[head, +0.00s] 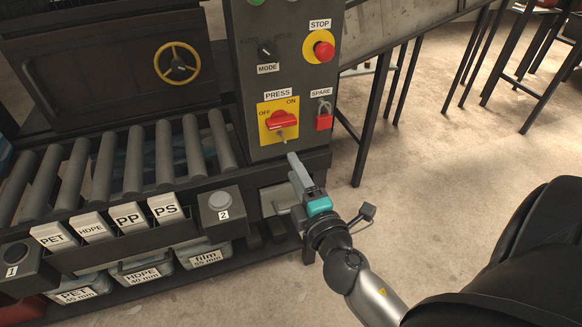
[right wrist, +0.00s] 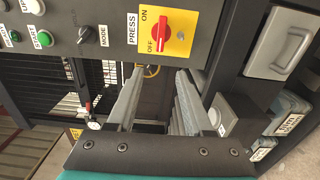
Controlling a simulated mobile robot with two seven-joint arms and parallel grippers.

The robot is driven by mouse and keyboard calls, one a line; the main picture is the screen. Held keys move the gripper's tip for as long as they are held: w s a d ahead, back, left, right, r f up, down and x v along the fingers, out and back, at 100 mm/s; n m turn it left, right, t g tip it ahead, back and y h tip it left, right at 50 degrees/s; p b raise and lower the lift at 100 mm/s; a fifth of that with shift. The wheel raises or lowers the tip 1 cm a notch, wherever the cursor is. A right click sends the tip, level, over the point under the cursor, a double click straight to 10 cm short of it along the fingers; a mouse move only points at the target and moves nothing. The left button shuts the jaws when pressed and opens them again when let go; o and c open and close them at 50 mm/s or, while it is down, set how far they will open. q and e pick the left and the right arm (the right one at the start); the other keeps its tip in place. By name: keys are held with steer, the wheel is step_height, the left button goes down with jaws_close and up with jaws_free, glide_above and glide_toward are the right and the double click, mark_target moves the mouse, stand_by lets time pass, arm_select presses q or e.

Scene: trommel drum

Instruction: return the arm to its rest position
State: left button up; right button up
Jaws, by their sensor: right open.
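My right gripper (head: 296,168) reaches up from the lower right in the head view, in front of the lower edge of the control panel (head: 240,80). Its two fingers (right wrist: 155,105) are apart and empty in the right wrist view. The red PRESS switch (head: 282,120) on its yellow plate is above the fingertips, and it also shows in the right wrist view (right wrist: 160,31). No contact with the panel is visible. My left gripper is in neither view.
A roller conveyor (head: 133,160) with labelled cards and bins (head: 140,272) fills the left. A box with button 2 (head: 220,205) is left of my gripper. Table legs (head: 400,80) stand behind. A red STOP button (head: 324,50) and a padlock (head: 323,120) are on the panel. Open floor (head: 450,160) lies right.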

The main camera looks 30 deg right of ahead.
steer(key=shift+f, duration=0.15)
steer(key=s+a+f+m+g+y, duration=0.1)
steer(key=s+f+m+g, duration=0.25)
steer(key=f, duration=1.05)
steer(key=s+a+f+m+g+y, duration=0.1)
steer(key=s+a+f+m+g, duration=0.2)
steer(key=f, duration=1.1)
steer(key=s+d+f+m+g+y, duration=0.1)
steer(key=s+f+m+g, duration=0.5)
steer(key=s+f, duration=1.2)
steer(key=s+g, duration=0.2)
steer(key=s, duration=0.2)
steer(key=shift+s+d+m+g+p, duration=0.15)
steer(key=shift+d+m+g+p, duration=0.1)
steer(key=shift+m+g+p, duration=0.15)
steer(key=shift+f, duration=0.1)
